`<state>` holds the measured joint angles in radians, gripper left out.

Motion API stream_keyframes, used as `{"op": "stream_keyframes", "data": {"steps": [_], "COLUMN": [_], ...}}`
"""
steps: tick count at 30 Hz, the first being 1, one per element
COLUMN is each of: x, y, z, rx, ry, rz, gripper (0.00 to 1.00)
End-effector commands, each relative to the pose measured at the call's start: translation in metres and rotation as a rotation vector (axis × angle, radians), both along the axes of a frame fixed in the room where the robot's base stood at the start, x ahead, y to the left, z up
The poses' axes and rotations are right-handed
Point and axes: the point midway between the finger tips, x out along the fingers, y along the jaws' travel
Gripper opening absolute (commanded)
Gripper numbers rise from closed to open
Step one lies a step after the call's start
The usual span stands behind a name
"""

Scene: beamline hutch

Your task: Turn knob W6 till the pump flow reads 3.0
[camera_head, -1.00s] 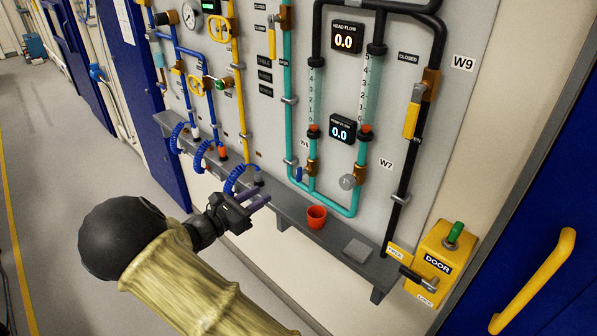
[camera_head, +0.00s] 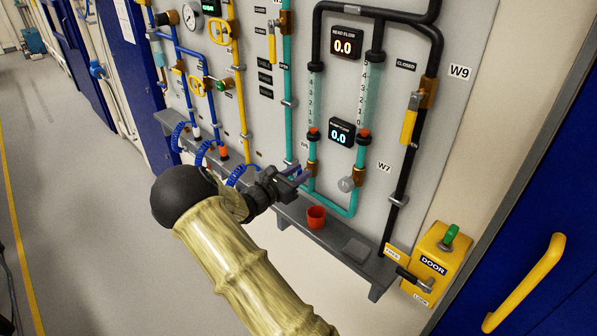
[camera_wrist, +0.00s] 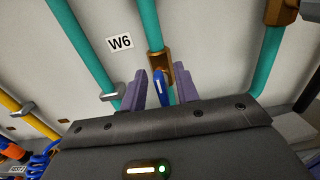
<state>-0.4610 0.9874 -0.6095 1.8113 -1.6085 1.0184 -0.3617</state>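Knob W6 is a blue handle with a white line (camera_wrist: 161,86) on a brass valve body (camera_wrist: 159,64) of a teal pipe. The white W6 label (camera_wrist: 120,42) is beside it in the wrist view. My gripper (camera_wrist: 162,88) is open, its two purple fingers on either side of the blue knob with gaps showing. I cannot tell whether the knob is fully between the fingertips in depth. In the head view my gripper (camera_head: 304,178) is at the brass valve and hides the knob. The lower flow display (camera_head: 340,132) reads 0.0; its small caption is hard to read.
The HEAD FLOW display (camera_head: 344,42) also reads 0.0. A silver round knob (camera_head: 346,184) is near the W7 label (camera_head: 384,167). A red cup (camera_head: 316,217) stands on the grey shelf (camera_head: 290,213) below. A yellow-handled valve (camera_head: 409,122) is on the black pipe at right.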

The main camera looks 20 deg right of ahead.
Motion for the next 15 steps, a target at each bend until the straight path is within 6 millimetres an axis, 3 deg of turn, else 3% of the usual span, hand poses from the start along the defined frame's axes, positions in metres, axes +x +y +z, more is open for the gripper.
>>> {"op": "stream_keyframes", "data": {"steps": [8,12,15], "x": [0.0006,0.0005,0.0006], "y": [-0.0007,-0.0006,-0.0004], "z": [-0.0004,-0.0004,-0.0003], "rx": [0.0,0.0,0.0], "ry": [0.0,0.0,0.0], "rz": [0.001,0.001,0.001], "gripper": [0.29,0.01,0.0]}}
